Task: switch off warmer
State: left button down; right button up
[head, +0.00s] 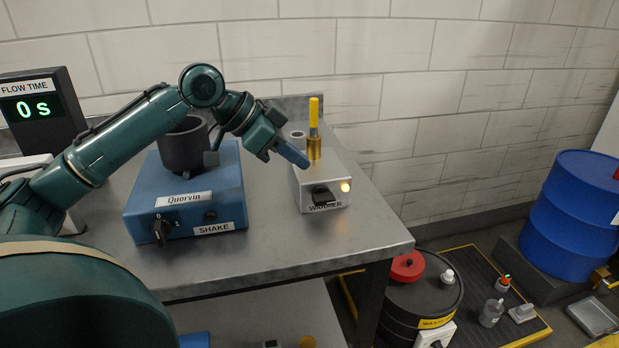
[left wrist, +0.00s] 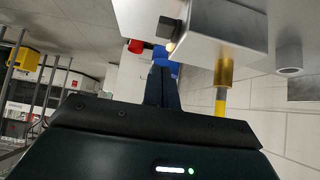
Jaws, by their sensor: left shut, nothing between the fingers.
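The warmer (head: 310,177) is a pale metal box near the right end of the metal table, labelled WARMER. On its front are a black switch (head: 322,194) and a glowing yellowish lamp (head: 345,187). A brass holder (head: 314,148) with a yellow rod stands on top. My left gripper (head: 306,163) is shut and empty, with its tips over or close to the warmer's top; contact cannot be told. The left wrist view shows the shut fingers (left wrist: 161,68) beside the warmer box (left wrist: 225,40), with the lit lamp (left wrist: 171,46) near the tips. My right gripper is not seen.
A blue shaker box (head: 190,210) with a dark pot (head: 184,150) stands left of the warmer, under my left arm. A flow-time display (head: 42,108) reads 0 s. The table front right (head: 340,240) is clear. A black drum (head: 415,300) and blue barrel (head: 572,215) stand beyond.

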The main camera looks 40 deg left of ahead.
aim_at(325, 196)
pick_arm(q)
jog(key=f, duration=0.1)
jog(key=w+d+f, duration=0.1)
jog(key=f, duration=0.1)
jog(key=w+f, duration=0.1)
jog(key=f, duration=0.1)
jog(key=shift+d+f, duration=0.25)
jog(key=shift+d, duration=0.1)
jog(key=shift+f+b, duration=0.3)
jog(key=shift+f, duration=0.25)
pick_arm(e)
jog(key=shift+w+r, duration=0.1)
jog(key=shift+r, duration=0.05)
